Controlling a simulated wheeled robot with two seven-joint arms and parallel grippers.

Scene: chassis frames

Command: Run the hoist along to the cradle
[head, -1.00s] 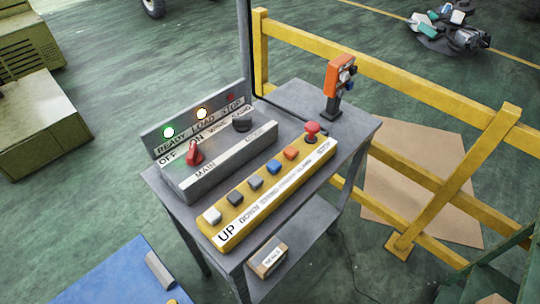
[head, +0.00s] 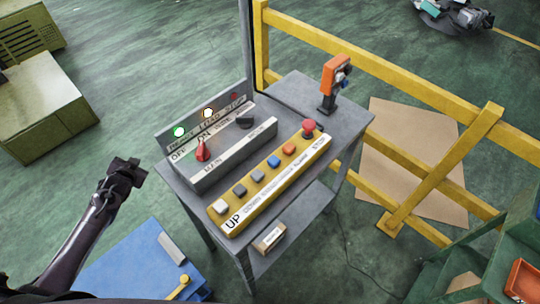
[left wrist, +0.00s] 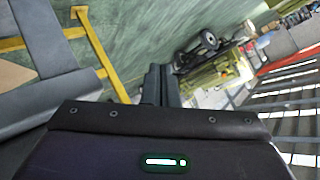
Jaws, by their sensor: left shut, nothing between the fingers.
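A yellow push-button bar (head: 268,183) lies along the front of a grey control table. It carries a white, several grey, blue and orange buttons and a red mushroom stop knob (head: 309,126); its left end reads UP. Behind it a grey switch box (head: 235,152) has a red MAIN switch (head: 202,150) and a dark knob (head: 246,121). The green and amber-white lamps are lit. My left gripper (head: 130,168) is shut and empty, left of the table and apart from it. Its fingers also show in the left wrist view (left wrist: 160,85). Neither hoist nor cradle is identifiable. My right gripper is out of view.
An orange handset (head: 335,75) stands at the table's back right. A yellow railing (head: 375,65) runs behind, with cardboard (head: 415,150) on the floor. A blue platform (head: 130,265) lies lower left, green machinery (head: 45,110) at far left. A green-framed stand (head: 470,245) is lower right.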

